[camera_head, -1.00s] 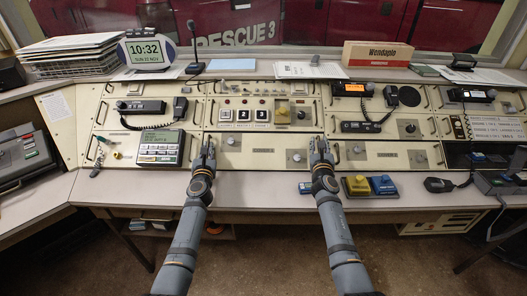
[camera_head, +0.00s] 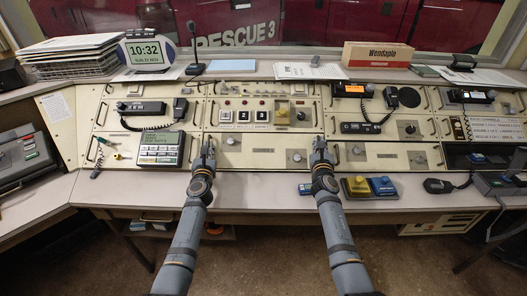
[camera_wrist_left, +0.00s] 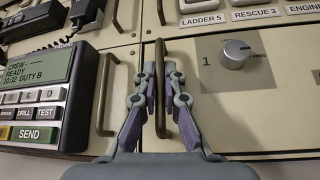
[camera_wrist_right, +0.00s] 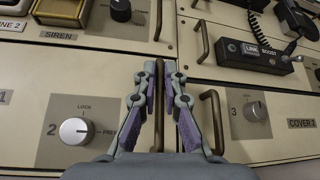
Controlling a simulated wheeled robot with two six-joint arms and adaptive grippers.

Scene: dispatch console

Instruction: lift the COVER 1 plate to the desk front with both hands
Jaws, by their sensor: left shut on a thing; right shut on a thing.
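The COVER 1 plate (camera_head: 262,164) is a cream panel in the console's lower row, between my two grippers. It has a vertical bar handle at each end. Knob 1 (camera_wrist_left: 235,53) is near its left end and knob 2 (camera_wrist_right: 76,131) near its right end. The plate looks seated flush in the console. My left gripper (camera_head: 208,145) is shut on the left handle (camera_wrist_left: 160,85), its fingers on both sides of the bar. My right gripper (camera_head: 319,146) is shut on the right handle (camera_wrist_right: 159,105) the same way. The fingers partly hide both handles.
The desk front (camera_head: 255,188) below the plate is a narrow, mostly bare strip. A yellow box (camera_head: 357,187) and a blue box (camera_head: 382,186) sit on it to the right. A keypad terminal (camera_head: 160,148) is left of my left gripper. A neighbouring panel with knob 3 (camera_wrist_right: 255,111) adjoins on the right.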

